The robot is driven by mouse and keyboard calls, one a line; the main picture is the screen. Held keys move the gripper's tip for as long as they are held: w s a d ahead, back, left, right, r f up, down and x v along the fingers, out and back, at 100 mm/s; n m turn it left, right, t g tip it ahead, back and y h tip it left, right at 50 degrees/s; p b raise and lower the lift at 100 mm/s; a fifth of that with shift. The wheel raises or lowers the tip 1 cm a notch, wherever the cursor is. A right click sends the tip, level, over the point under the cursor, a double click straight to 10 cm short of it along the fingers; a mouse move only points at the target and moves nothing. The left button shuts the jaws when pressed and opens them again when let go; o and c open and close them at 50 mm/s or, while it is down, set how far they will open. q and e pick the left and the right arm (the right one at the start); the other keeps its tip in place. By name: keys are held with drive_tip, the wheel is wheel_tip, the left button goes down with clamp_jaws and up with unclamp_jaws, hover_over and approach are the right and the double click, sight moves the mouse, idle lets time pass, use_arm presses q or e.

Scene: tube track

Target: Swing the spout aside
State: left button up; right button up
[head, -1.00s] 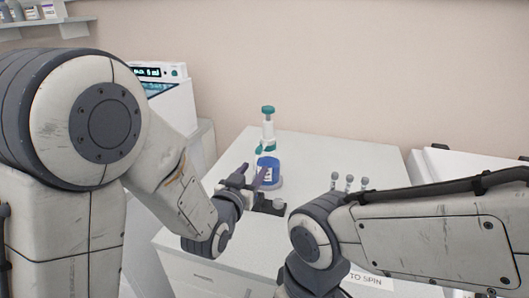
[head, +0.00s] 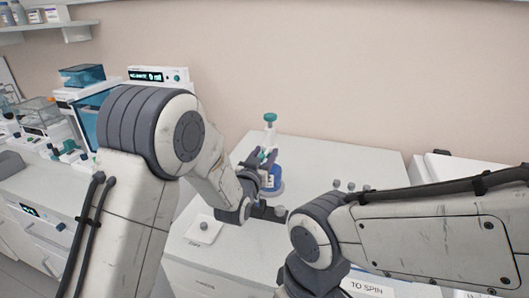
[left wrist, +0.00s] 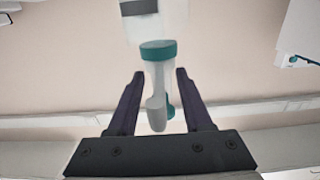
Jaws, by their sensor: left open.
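The dispenser bottle (head: 272,180) stands on the white bench top, with a blue body and a pale upper column under a teal cap (head: 270,117). My left gripper (head: 263,157) is at the height of the bottle's upper part, just left of the column, and covers part of it. In the left wrist view, the open left fingers (left wrist: 160,74) stand on either side of a pale spout-like part (left wrist: 157,112) with a teal collar (left wrist: 158,50). Gaps show on both sides of it. My right arm crosses the lower right; its gripper is out of frame.
A white square plate with a knob (head: 203,228) lies at the bench's left front. An instrument with a lit display (head: 158,76) stands at the back left.

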use_arm(q)
clamp_jaws()
idle(1.4)
